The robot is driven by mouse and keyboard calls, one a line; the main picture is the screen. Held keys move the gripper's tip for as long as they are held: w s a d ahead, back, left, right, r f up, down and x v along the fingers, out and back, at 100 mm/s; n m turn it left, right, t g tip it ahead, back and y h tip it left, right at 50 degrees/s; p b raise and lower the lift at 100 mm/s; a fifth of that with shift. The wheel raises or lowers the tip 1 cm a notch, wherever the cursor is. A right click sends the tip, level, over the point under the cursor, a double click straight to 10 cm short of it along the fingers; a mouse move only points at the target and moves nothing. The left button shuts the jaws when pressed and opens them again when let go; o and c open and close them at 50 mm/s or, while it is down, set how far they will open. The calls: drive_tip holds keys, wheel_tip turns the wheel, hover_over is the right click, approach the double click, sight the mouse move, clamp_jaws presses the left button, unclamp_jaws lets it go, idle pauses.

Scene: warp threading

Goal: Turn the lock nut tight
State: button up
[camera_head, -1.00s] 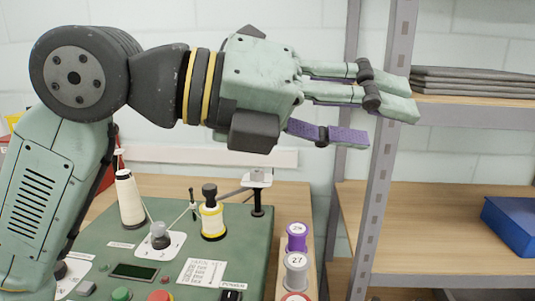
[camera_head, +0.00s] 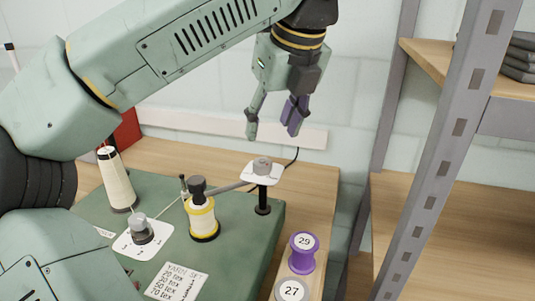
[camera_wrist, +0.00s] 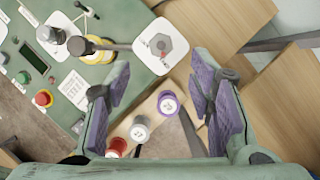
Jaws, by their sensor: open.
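A grey six-sided nut (camera_head: 262,165) sits on a small white plate (camera_head: 249,173) at the top of a black post (camera_head: 263,200), near the right edge of the green machine. The wrist view shows the nut (camera_wrist: 171,48) from above, with small red marks beside it on the plate (camera_wrist: 146,59). My gripper (camera_head: 272,122) points down, above and close to the nut in the head view, apart from it. Its purple-padded fingers are spread and empty. In the wrist view the nut lies beyond the fingertips of my gripper (camera_wrist: 163,82), roughly between their directions.
A yellow-rimmed spool (camera_head: 203,218) with a black top stands left of the post, and a grey arm runs between them. A white yarn cone (camera_head: 117,182) stands farther left. Purple (camera_head: 302,255) and grey (camera_head: 291,290) spools stand at front right. A shelf upright (camera_head: 440,150) rises at right.

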sight(263, 162)
drive_tip(key=p+x, duration=0.1)
drive_tip(key=x, duration=0.8)
drive_tip(key=shift+d+f+p, duration=0.1)
drive_tip(key=shift+f+p, duration=0.1)
drive_tip(key=shift+p, duration=0.1)
drive_tip(key=c, duration=1.2)
drive_tip(key=shift+o, duration=0.2)
